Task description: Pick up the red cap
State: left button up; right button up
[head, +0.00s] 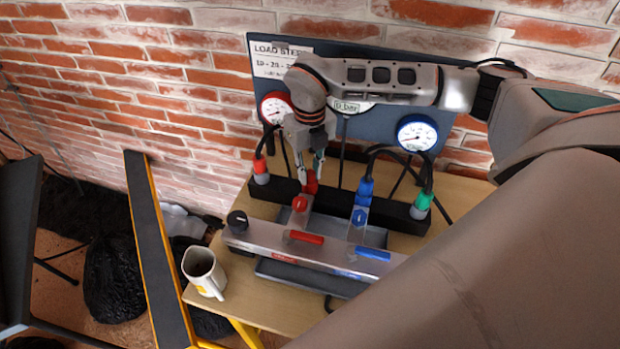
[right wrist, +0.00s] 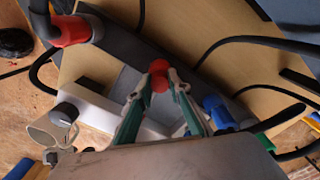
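The red cap (head: 311,182) is a small red piece at the back of the bench, above the red-marked valve (head: 300,203). My right gripper (head: 310,175) reaches down to it from above. In the right wrist view the red cap (right wrist: 160,82) sits between the two fingertips (right wrist: 165,75), which close in on it from both sides. The fingers partly hide the cap, and I cannot see whether it still touches the fitting beneath. My left gripper is not in view.
Red and green hose ends (head: 422,204) flank the black rail. A mug (head: 203,272) stands at the bench's left edge.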

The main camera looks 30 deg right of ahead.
aim_at(310, 172)
jog(key=shift+s, duration=0.1)
notch_tip(310, 172, up, 20)
dwell(0.7)
